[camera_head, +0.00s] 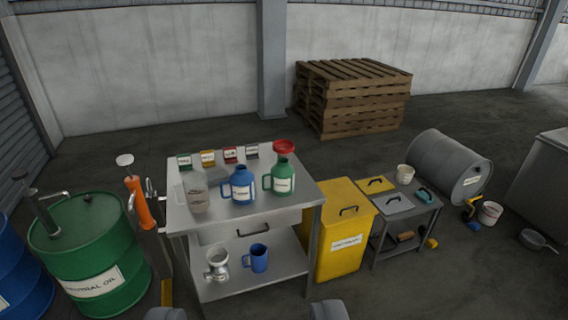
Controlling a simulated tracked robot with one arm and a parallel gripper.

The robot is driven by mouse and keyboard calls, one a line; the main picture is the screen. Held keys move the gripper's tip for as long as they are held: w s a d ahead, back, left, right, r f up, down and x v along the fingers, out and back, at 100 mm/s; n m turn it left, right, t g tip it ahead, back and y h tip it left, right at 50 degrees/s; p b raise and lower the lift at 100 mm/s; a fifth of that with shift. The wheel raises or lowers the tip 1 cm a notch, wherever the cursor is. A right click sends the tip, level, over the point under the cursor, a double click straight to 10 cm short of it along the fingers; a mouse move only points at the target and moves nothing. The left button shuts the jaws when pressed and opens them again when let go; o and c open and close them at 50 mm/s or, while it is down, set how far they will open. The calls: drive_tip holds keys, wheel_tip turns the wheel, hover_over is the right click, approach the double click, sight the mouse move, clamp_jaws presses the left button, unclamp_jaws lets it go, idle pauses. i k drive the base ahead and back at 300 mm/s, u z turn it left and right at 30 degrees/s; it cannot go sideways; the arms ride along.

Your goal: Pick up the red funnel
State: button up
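The red funnel (284,147) sits mouth up on top of a green jug (281,178), at the right back part of the steel table (255,210). Its spout is hidden in the jug's neck. Two rounded grey tips show at the bottom edge, wide apart with nothing between them; they look like the fingers of my gripper (247,313). They are well short of the funnel and not touching it.
A blue jug (242,185), a clear jug (196,194) and several small boxes share the tabletop. A green drum (88,250) stands left, a yellow bin (343,235) right, with a low side table (407,212) beyond. Pallets (352,97) stand behind.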

sight(283, 147)
drive_tip(key=z, duration=0.2)
drive_tip(key=i, duration=2.4)
drive_tip(key=u, duration=0.35)
drive_tip(key=i, duration=0.4)
drive_tip(key=u, duration=0.3)
